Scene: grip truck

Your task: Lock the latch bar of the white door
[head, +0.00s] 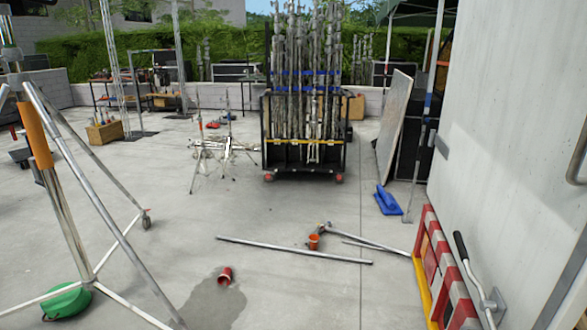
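The white door (510,110) is a large pale panel filling the right side of the head view. A metal bar with a black grip (461,246) stands tilted against its lower part and looks like the latch bar. Its lower end passes by a small grey bracket (494,303) on the panel. I cannot tell whether the bar is seated in the bracket. A dark curved handle (578,155) shows at the right edge, partly cut off. Neither of my grippers is in view.
A red-and-white striped barrier (440,268) stands beside the door's foot. Metal pipes (293,250), a red cup (225,276) and an orange cup (313,242) lie about the concrete floor. A loaded stand cart (304,160) is behind. A metal stand (65,210) is at left.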

